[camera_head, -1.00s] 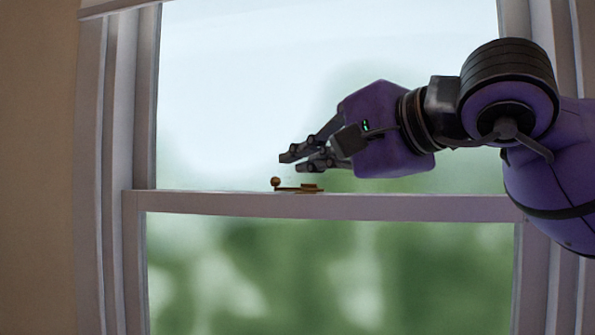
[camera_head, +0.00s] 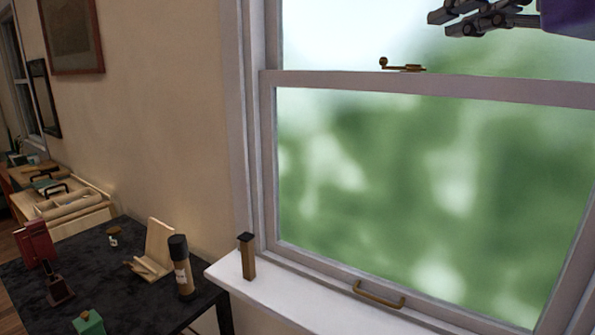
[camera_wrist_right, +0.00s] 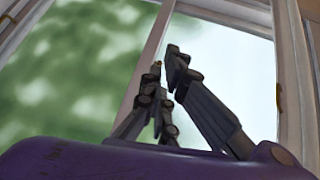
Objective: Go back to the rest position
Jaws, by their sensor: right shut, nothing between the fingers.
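My right gripper (camera_head: 470,18) shows at the top right of the head view, partly cut off by the frame edge. It is shut with nothing in it and hangs in front of the upper window pane, apart from the latch. In the right wrist view its fingers (camera_wrist_right: 165,75) point up towards the window. The brass window latch (camera_head: 403,67) sits on the middle rail of the window (camera_head: 430,84), below and left of the gripper. My left gripper is not in view.
A brass handle (camera_head: 379,296) is on the lower sash. At left a dark table (camera_head: 130,285) carries a dark bottle (camera_head: 181,266), a wooden stand (camera_head: 155,250) and small items. Space before the window is clear.

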